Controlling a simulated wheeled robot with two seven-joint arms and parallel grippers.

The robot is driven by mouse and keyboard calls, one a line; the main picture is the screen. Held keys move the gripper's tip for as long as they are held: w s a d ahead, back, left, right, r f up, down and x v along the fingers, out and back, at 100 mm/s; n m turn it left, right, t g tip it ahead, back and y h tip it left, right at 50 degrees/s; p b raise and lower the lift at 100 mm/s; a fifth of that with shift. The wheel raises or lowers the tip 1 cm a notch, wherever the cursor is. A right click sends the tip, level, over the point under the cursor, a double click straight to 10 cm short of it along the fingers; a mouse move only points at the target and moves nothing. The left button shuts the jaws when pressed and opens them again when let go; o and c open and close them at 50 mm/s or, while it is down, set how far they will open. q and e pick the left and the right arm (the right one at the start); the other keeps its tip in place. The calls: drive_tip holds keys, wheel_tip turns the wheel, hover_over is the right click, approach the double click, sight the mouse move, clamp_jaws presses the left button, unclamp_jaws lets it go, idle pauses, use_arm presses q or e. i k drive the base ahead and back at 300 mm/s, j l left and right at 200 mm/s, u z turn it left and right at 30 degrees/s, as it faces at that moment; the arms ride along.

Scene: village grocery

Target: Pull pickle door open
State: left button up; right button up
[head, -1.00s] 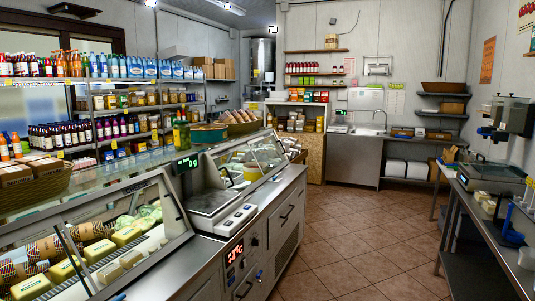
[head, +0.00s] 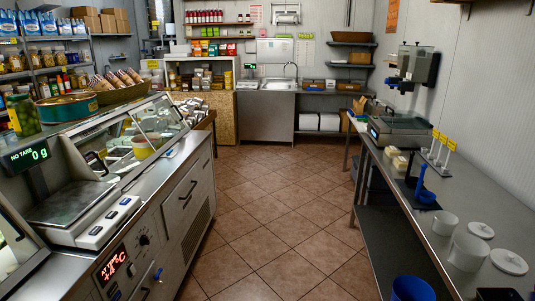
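Neither of my grippers is in view. No door is visibly marked as the pickle door. The steel counter on the left has a front panel (head: 178,215) with a black bar handle (head: 188,190), and this panel looks shut. A green jar that looks like pickles (head: 22,115) stands on top of the counter at the far left.
A scale (head: 70,205) sits on the counter. A long steel table (head: 415,175) with white tubs (head: 468,250) runs along the right. A blue bin (head: 411,289) is at the bottom right. The tiled aisle (head: 270,215) between is clear. A sink (head: 278,85) is at the back.

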sight(132, 112)
drive_tip(key=i+z, duration=0.2)
drive_tip(key=i, duration=1.65)
